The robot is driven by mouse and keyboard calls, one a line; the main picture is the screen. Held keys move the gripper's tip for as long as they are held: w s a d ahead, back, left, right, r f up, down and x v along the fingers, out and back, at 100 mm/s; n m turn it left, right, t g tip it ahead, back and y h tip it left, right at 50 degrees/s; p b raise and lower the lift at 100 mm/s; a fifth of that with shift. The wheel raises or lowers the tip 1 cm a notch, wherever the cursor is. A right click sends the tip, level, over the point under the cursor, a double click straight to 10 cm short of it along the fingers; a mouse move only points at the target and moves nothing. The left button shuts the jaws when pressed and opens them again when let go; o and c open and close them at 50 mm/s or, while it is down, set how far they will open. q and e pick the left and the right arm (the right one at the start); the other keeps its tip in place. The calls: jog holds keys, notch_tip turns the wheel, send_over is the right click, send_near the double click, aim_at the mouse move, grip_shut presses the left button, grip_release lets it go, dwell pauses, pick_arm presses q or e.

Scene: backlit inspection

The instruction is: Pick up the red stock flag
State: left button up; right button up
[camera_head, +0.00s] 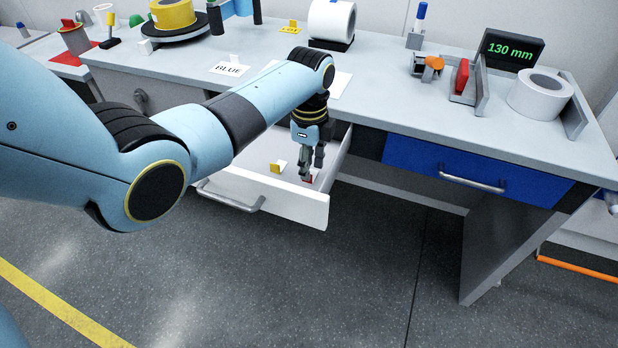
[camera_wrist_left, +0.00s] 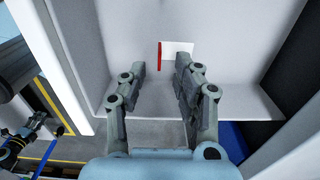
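The red stock flag (camera_wrist_left: 160,56) shows in the left wrist view as a thin red upright edge with a white piece (camera_wrist_left: 179,52) beside it. It is inside the open white drawer (camera_head: 262,190). My left gripper (camera_wrist_left: 161,66) is open, pointing down into the drawer. In the wrist view the flag's red edge lies between the fingertips, past them, and no contact shows. In the head view the left gripper (camera_head: 311,170) is inside the drawer and mostly hides the flag; only a little red shows by the fingers.
A yellow-and-white flag (camera_head: 277,167) stands in the drawer left of the gripper. The drawer's front wall (camera_head: 300,205) is close to the fingers. The grey bench top (camera_head: 380,90) overhangs behind, with a closed blue drawer (camera_head: 465,170) to the right.

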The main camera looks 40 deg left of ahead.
pick_arm(q)
notch_tip(320, 180, down, 3)
jog(key=shift+f+b, duration=0.2)
jog(key=shift+b, duration=0.15)
grip_shut()
jog(key=shift+r, duration=0.1)
